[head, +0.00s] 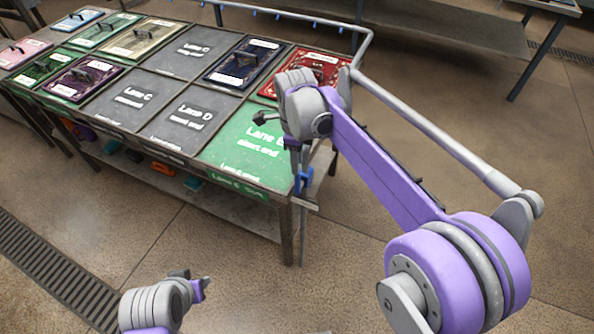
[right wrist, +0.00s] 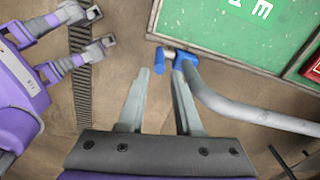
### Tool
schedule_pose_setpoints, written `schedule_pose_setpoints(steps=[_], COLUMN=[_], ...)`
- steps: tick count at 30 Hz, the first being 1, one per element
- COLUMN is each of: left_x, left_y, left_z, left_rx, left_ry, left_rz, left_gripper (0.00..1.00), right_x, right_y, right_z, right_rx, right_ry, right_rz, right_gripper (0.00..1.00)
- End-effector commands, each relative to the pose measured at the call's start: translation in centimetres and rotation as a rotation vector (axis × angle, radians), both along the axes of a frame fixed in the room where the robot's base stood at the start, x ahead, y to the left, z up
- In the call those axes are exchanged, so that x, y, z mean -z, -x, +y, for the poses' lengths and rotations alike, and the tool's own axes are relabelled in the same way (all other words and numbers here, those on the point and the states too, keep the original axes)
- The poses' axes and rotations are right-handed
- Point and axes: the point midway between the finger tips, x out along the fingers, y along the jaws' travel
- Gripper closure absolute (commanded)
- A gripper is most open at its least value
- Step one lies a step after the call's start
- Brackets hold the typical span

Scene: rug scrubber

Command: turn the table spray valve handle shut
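The blue valve handle (right wrist: 160,63) is at the table's front right corner, beside a blue fitting (right wrist: 185,58) on the end of a grey pipe. In the head view, blue valve parts (head: 303,181) show just below my right wrist. My right gripper (right wrist: 160,76) is open, with its two fingers apart. The handle lies just beyond the gap between the fingertips, and the right finger's tip overlaps the fitting's lower edge. I cannot tell whether they touch. My left gripper (head: 196,284) is open and empty, away from the valve; it also shows in the right wrist view (right wrist: 104,27).
The table (head: 200,182) holds several framed rugs and grey lane panels, with a green panel (head: 245,140) nearest the valve. A floor drain grate (head: 50,270) lies at lower left. The floor before the table is clear.

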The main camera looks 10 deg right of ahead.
Motion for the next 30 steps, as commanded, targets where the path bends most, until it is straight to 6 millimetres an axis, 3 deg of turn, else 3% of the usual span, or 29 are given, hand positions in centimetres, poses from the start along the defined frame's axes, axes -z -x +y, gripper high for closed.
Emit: schedule_pose_setpoints(steps=[3,7,23,26,30], left_x=[-0.2,-0.2,-0.2,-0.4,-1.0], left_y=[0.0,0.0,0.0,-0.1,-0.2], left_z=[0.0,0.0,0.0,0.0,0.0], left_rx=[0.000,0.000,0.000,0.000,0.000], left_ry=[0.000,0.000,0.000,0.000,0.000], left_rz=[-0.001,-0.001,-0.001,-0.001,-0.004], left_gripper=[0.67,0.67,0.67,0.67,0.67], right_x=[-1.7,-2.5,-2.7,-3.0,-3.9], right_y=[0.0,0.0,0.0,0.5,3.1], right_z=[0.0,0.0,0.0,-0.3,-1.8], right_rx=[0.000,0.000,-0.002,-0.045,-0.259], right_ry=[0.000,0.000,0.000,-0.002,-0.005], right_rz=[0.000,0.000,0.000,-0.010,-0.060], right_gripper=[0.67,0.67,0.67,0.67,0.67])
